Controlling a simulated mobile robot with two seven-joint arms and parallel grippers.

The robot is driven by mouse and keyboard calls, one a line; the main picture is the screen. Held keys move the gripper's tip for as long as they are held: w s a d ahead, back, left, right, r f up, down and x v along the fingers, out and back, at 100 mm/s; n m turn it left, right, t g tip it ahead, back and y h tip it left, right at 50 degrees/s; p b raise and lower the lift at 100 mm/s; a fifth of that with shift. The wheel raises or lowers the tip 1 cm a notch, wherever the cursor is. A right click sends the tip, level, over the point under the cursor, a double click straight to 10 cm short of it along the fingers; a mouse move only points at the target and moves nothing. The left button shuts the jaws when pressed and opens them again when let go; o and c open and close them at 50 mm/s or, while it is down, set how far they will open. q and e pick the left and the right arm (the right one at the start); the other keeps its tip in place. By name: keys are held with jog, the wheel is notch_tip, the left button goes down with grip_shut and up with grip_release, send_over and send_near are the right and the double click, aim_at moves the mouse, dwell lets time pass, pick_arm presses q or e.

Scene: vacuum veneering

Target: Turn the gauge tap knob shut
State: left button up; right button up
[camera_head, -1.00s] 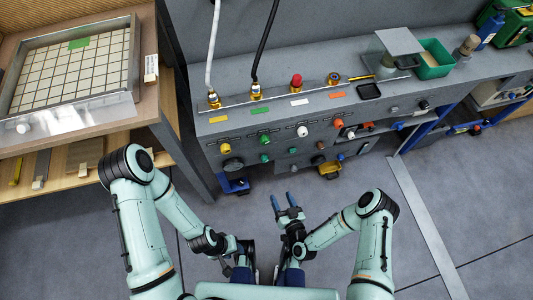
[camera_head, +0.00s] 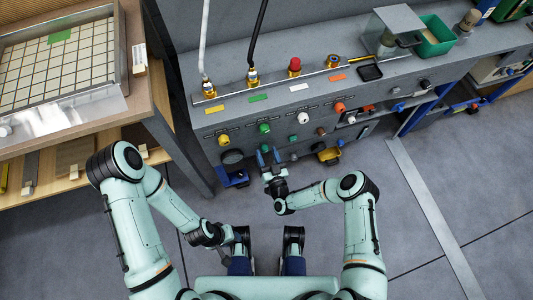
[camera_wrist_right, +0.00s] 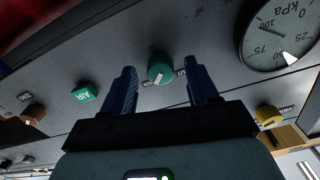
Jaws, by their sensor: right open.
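A round green knob (camera_wrist_right: 160,68) with a white pointer mark sits on the grey panel front in the right wrist view, near the kPa gauge (camera_wrist_right: 283,35). I take it for the gauge tap knob. In the right wrist view the blue fingers of the right gripper (camera_wrist_right: 160,80) stand on either side of the knob. I cannot tell whether they touch it. My left gripper (camera_head: 228,250) is low near my base; its fingers are unclear.
A green AIR button (camera_wrist_right: 85,92), a brown knob (camera_wrist_right: 33,115) and a yellow knob (camera_wrist_right: 269,117) surround the spot. A blue bin (camera_head: 232,178) and a yellow bin (camera_head: 329,156) are below the panel. A wooden bench (camera_head: 155,75) stands at left.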

jog(key=shift+w+a, duration=0.15)
jog(key=shift+w, duration=0.2)
jog(key=c, duration=1)
jog(key=shift+c, duration=0.2)
